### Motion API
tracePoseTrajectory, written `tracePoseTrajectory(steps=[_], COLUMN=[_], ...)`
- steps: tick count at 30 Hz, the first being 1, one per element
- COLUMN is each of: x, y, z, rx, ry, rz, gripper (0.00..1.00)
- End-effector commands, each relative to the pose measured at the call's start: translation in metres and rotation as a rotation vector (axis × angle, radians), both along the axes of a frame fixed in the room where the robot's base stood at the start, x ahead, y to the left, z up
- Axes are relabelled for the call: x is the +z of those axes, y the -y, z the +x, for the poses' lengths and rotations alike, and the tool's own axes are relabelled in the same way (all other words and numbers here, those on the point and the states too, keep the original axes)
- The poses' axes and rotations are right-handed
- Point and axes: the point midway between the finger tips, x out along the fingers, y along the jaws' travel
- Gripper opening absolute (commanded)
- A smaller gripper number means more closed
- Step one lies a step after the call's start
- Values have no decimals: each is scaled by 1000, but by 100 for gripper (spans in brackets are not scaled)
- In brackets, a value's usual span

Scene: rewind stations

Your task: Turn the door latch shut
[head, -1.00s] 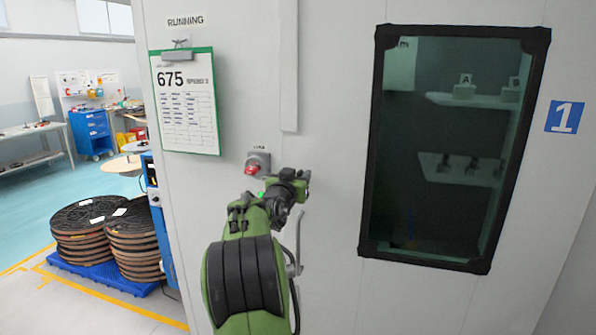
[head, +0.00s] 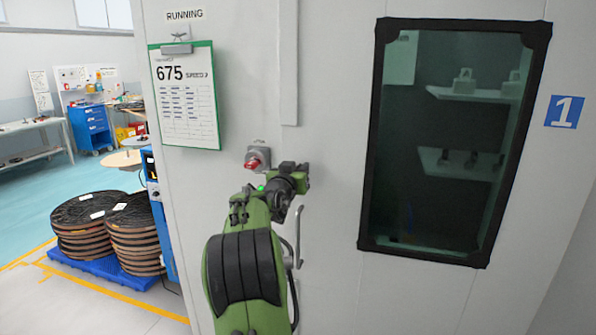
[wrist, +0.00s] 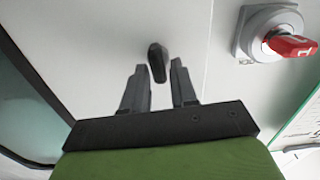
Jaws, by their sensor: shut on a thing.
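The door panel (head: 330,120) is off-white and upright in front of me. A dark, elongated latch knob (wrist: 157,62) sticks out from it in the wrist view. My gripper (wrist: 158,67) has its two grey fingers around this knob, shut on it near the tips. In the head view my gripper (head: 301,174) is against the panel, and it hides the latch knob. A red rotary handle (head: 254,161) on a grey plate is just left of my gripper. It also shows at the upper right of the wrist view (wrist: 292,45).
A dark-framed window (head: 450,150) is to the right, with a blue "1" sign (head: 564,112) beyond it. A clipboard (head: 186,97) hangs at upper left. A metal pull handle (head: 298,235) is below my gripper. Stacked reels (head: 138,235) stand on a blue pallet at left.

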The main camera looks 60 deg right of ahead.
Motion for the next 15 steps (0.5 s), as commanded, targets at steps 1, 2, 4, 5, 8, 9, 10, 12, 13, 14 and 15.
tracePoseTrajectory(steps=[1, 2, 4, 5, 8, 9, 10, 12, 13, 14, 15], x=[0, -1, -1, -1, -1, -2, -2, -2, -2, -2, -2], y=[0, 0, 0, 0, 0, 0, 0, -1, -1, -1, -1], z=[1, 1, 1, 2, 3, 3, 4, 4, 5, 5, 6], rx=[0, 0, -1, -1, 0, 0, 0, 0, 0, 0, 0], ry=[-24, -41, -89, -112, -197, -233, -261, -327, -355, -384, -422], rz=[-4, -7, -14, -18, -30, -36, -41, -52, -56, -61, -67], gripper=[0, 0, 0, 0, 0, 0, 0, 0, 0, 0, 0])
